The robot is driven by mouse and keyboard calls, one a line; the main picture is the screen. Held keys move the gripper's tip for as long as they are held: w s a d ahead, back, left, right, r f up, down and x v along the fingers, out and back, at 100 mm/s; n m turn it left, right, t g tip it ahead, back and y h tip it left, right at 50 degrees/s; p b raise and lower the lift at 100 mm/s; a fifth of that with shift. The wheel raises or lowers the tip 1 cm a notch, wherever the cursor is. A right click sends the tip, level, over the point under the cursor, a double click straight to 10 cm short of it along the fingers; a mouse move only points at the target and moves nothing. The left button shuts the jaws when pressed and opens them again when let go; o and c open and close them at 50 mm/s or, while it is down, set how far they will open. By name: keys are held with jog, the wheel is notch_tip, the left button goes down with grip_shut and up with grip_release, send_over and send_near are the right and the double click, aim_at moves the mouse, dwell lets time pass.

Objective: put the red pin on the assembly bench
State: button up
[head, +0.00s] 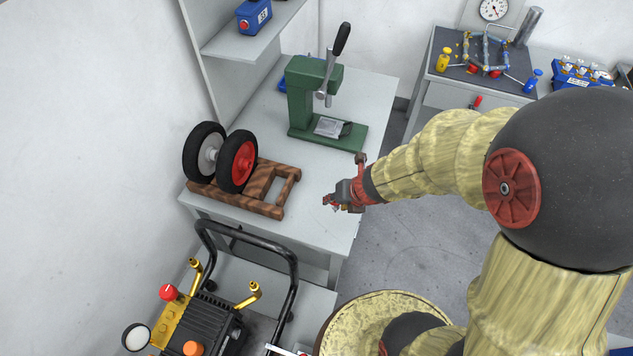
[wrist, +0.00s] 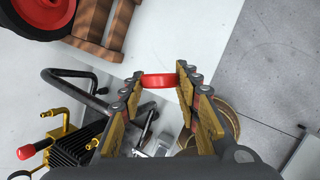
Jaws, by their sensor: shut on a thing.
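The red pin (wrist: 158,80) shows in the wrist view, held crosswise between the fingertips. My gripper (wrist: 160,82) is shut on it; in the head view my gripper (head: 333,203) is over the front right part of a light grey bench, and a little red shows at its fingertips. That bench (head: 378,92), which I take for the assembly bench, carries a green press and a wooden frame with wheels. The pin's height above the bench top is hard to tell.
The wooden frame (head: 270,211) with two black-tyred wheels (head: 240,162) stands left of my gripper. The green press (head: 300,92) stands behind. A compressor (head: 205,328) with a black handle is in front. Another bench (head: 445,95) is at the back right. Bench top between frame and gripper is clear.

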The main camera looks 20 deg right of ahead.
jog(key=shift+w+d+f+b, duration=0.2)
jog(key=shift+w+f+b, duration=0.8)
jog(key=shift+w+f, duration=1.25)
jog(key=shift+w+d+f+b, duration=0.15)
jog(key=shift+w+f+b, duration=0.9)
jog(key=shift+w+f, duration=1.1)
jog(key=shift+w+d+f+b, duration=0.2)
jog(key=shift+w+f+b, duration=0.8)
jog(key=shift+w+f, duration=1.25)
jog(key=shift+w+r, duration=0.15)
jog(key=o, duration=0.8)
jog(key=shift+o, duration=0.6)
